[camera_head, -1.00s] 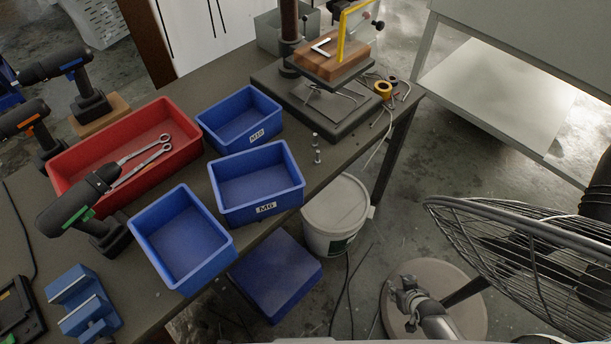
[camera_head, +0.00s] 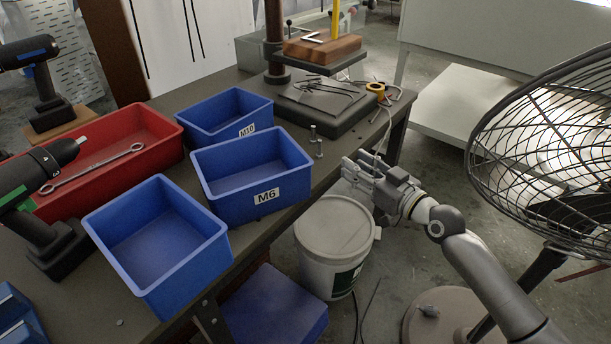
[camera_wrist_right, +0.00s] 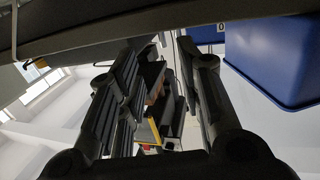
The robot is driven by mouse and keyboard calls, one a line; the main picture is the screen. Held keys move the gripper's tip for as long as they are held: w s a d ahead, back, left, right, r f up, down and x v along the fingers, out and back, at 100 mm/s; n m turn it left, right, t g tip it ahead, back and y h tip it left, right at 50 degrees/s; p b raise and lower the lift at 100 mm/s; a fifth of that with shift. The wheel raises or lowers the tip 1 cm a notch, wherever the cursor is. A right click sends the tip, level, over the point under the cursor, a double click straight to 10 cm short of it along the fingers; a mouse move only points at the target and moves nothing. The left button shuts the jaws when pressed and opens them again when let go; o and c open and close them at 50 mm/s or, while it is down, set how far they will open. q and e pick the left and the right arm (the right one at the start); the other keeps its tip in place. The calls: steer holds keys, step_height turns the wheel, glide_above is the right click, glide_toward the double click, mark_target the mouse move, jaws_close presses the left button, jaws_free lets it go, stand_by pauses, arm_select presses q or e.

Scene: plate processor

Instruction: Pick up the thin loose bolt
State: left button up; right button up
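Two small bolts stand on the workbench to the right of the M6 bin in the head view: a rear one (camera_head: 313,132) and a front one (camera_head: 319,148). They are too small here to tell which is thinner. My right gripper (camera_head: 360,172) is just to the right and front of them, beyond the bench edge and above the white bucket. Its fingers are apart with nothing between them, as the right wrist view (camera_wrist_right: 160,90) also shows. I cannot make out the bolts in the wrist view. My left gripper is not in view.
Blue bins labelled M6 (camera_head: 266,196) and M10 (camera_head: 247,130) flank the bolts on the left; another blue bin (camera_head: 188,273) is nearer. A drill press base (camera_head: 330,118) stands behind. The bucket (camera_head: 336,225) and fan (camera_head: 560,150) are off the bench to the right.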

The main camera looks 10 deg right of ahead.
mark_target(320, 140)
steer(key=shift+n+y, duration=0.3)
steer(key=shift+y, duration=0.1)
steer(key=w+a, duration=0.1)
steer(key=w+a+r, duration=0.1)
steer(key=w+a, duration=0.2)
steer(key=shift+w+a+r, duration=0.2)
steer(key=shift+a+r, duration=0.1)
steer(key=shift+r, duration=0.1)
steer(key=b+x, duration=0.1)
steer(key=x, duration=0.3)
steer(key=shift+w+f, duration=0.1)
steer(key=shift+f, duration=0.05)
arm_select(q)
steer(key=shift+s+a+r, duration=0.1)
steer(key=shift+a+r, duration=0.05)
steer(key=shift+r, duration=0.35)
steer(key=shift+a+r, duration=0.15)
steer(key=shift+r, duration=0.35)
arm_select(e)
steer(key=shift+w+a, duration=0.2)
steer(key=shift+w, duration=0.1)
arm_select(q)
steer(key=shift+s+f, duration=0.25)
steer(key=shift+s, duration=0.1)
arm_select(e)
jaws_close()
